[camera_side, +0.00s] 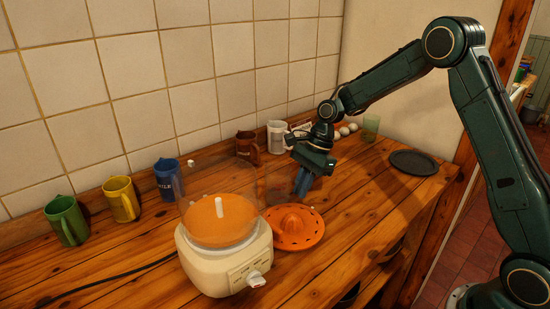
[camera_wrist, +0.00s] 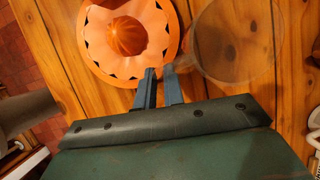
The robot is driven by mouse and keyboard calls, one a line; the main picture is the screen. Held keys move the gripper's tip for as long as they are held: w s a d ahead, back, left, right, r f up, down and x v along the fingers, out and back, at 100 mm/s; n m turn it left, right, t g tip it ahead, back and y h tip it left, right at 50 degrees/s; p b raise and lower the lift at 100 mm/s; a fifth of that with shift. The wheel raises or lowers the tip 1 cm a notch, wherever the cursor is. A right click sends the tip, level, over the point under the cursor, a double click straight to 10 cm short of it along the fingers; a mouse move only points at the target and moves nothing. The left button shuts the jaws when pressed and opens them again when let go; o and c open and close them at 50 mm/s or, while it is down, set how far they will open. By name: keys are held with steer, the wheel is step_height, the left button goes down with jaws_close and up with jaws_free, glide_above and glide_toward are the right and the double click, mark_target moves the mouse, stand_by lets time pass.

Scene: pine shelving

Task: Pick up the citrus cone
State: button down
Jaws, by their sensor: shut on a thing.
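The orange citrus cone (camera_side: 291,222) is a ribbed dome in a wide slotted orange dish, resting on the wooden counter beside the cream juicer base. In the wrist view the cone (camera_wrist: 126,37) is seen from above, at the upper left. My gripper (camera_side: 302,190) hangs above and just behind the dish. In the wrist view its two blue fingers (camera_wrist: 161,73) are close together beside the dish's lower edge. They appear shut on the edge or tab of a clear round piece (camera_wrist: 232,38), faintly visible in the side view (camera_side: 278,186). The cone itself looks free of the fingers.
The cream juicer base (camera_side: 222,262) with a clear bowl and an orange disc stands left of the dish. Green (camera_side: 68,220), yellow (camera_side: 122,199) and blue (camera_side: 168,178) mugs line the tiled wall. A dark plate (camera_side: 414,162) lies right; the counter between is clear.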

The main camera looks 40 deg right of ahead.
steer(key=shift+r, duration=0.1)
step_height(320, 180, up, 10)
stand_by(0.9)
stand_by(0.5)
step_height(320, 180, up, 10)
steer(key=w+d+m, duration=0.1)
steer(key=d+m, duration=0.1)
steer(key=shift+w+d+t, duration=0.15)
steer(key=shift+d+t, duration=0.05)
steer(key=shift+t, duration=0.1)
step_height(320, 180, down, 16)
steer(key=shift+r, duration=0.15)
stand_by(0.8)
